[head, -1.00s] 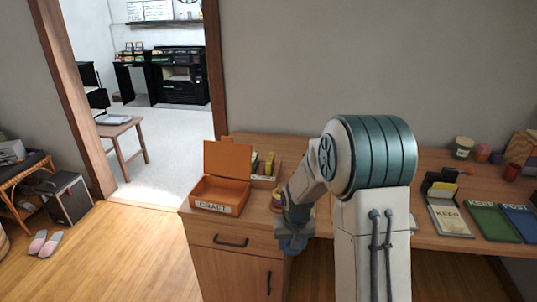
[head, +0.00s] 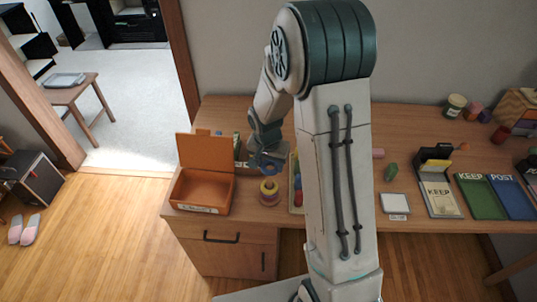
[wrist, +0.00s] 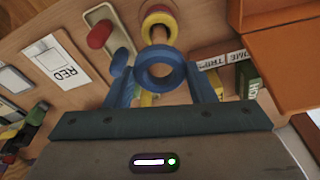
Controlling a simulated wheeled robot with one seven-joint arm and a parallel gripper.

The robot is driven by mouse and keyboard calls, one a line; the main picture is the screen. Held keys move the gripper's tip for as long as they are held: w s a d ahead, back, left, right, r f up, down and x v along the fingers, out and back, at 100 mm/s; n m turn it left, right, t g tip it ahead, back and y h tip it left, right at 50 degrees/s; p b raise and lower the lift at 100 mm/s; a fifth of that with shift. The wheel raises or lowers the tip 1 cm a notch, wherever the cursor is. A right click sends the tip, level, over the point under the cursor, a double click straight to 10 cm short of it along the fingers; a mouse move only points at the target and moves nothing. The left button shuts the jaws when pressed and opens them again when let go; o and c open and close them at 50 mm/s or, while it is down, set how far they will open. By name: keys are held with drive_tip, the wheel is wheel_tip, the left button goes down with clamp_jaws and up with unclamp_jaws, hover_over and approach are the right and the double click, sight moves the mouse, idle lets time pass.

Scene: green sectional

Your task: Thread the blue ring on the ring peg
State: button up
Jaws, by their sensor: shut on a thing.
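The blue ring (wrist: 142,72) is held between the two blue fingers of my gripper (wrist: 160,66) in the wrist view, its hole facing the camera. In the head view my gripper (head: 266,160) is low over the desk, just behind and above the ring peg (head: 269,193). The peg carries a yellow ring and a pinkish ring below. The peg's tip is hard to make out.
An open orange craft box (head: 203,190) stands left of the peg. A tray with colored pieces (head: 296,182) is close on the right, partly hidden by my arm.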

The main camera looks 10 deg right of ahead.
sight(269, 180)
drive_tip(key=shift+s+a+f, duration=0.1)
drive_tip(key=shift+a+f, duration=0.05)
drive_tip(key=shift+f, duration=0.2)
drive_tip(key=shift+f+b, duration=2.55)
drive_tip(key=shift+f, duration=1.1)
drive_tip(key=o, duration=1)
drive_tip(key=r, duration=0.4)
drive_tip(key=s+r, duration=0.1)
drive_tip(key=r, duration=0.4)
drive_tip(key=a+r, duration=0.1)
drive_tip(key=r, duration=0.3)
drive_tip(key=shift+s+r+b, duration=0.35)
drive_tip(key=shift+b, duration=0.05)
drive_tip(key=s+r+n, duration=0.3)
drive_tip(key=s, duration=0.6)
drive_tip(key=s+d+r+n+t+y, duration=0.1)
drive_tip(key=s+r+n, duration=0.2)
drive_tip(key=s, duration=0.7)
drive_tip(key=shift+d+r+n, duration=0.15)
drive_tip(key=shift+r+n, duration=0.25)
drive_tip(key=shift+r, duration=0.25)
